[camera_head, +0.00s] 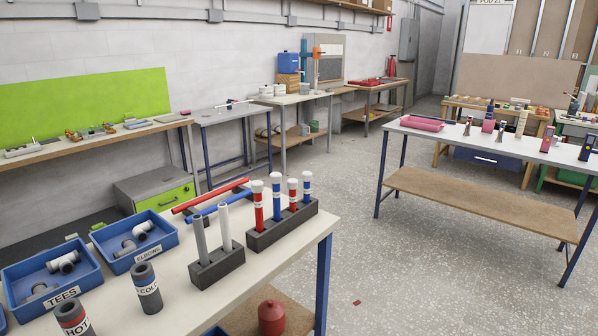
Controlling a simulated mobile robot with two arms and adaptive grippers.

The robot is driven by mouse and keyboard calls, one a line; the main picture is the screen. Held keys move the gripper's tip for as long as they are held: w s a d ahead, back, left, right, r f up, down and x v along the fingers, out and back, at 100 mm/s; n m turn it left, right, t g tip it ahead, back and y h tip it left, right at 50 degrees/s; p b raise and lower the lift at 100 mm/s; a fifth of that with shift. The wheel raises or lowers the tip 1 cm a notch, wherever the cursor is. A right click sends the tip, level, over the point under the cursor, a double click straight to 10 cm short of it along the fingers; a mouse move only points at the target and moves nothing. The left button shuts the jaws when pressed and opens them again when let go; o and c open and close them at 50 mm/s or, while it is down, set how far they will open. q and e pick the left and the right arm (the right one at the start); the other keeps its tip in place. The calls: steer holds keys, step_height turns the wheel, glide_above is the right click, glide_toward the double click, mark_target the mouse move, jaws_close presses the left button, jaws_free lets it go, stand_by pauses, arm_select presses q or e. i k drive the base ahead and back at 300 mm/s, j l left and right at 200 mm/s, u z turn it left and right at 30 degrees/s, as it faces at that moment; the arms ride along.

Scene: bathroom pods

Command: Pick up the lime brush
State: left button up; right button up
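I cannot make out a lime brush for certain in the head view. Small lime-green pieces (97,226) show at the back edge of the near bench by the blue bins, too small and partly hidden to identify. Several red and blue upright pieces with white tops stand in a dark block (284,234) on this bench. Neither of my grippers is in view.
The near bench (190,302) also holds blue bins (52,282), grey and white tubes in a block (217,266), and HOT and COLD cylinders (147,289). A table with a pink tray (422,123) stands at right. Speckled floor (345,210) between them is mostly clear.

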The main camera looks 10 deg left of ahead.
mark_target(100, 225)
steer(key=i+l+z, duration=0.15)
steer(key=i+z, duration=0.9)
steer(key=i, duration=0.15)
steer(key=i+u, duration=0.1)
steer(key=i, duration=0.9)
steer(key=i+l+u, duration=0.1)
steer(key=i, duration=0.9)
steer(key=i+j+u, duration=0.15)
steer(key=i+u, duration=0.55)
steer(key=u, duration=0.15)
steer(key=i+l+u, duration=0.1)
steer(key=i+u, duration=0.3)
steer(key=i+l+u, duration=0.2)
steer(key=u, duration=0.2)
steer(key=i+j+u, duration=0.2)
steer(key=i+u, duration=0.2)
steer(key=i, duration=0.2)
steer(key=i+u, duration=0.4)
steer(key=i, duration=0.15)
steer(key=i+l+u, duration=0.1)
steer(key=i+u, duration=0.3)
steer(key=i, duration=0.2)
steer(key=i+j+u, duration=0.25)
steer(key=i+u, duration=0.2)
steer(key=i, duration=0.45)
steer(key=i+u, duration=0.4)
steer(key=i, duration=0.45)
steer(key=i+j, duration=0.1)
steer(key=i+u, duration=0.05)
steer(key=i, duration=0.05)
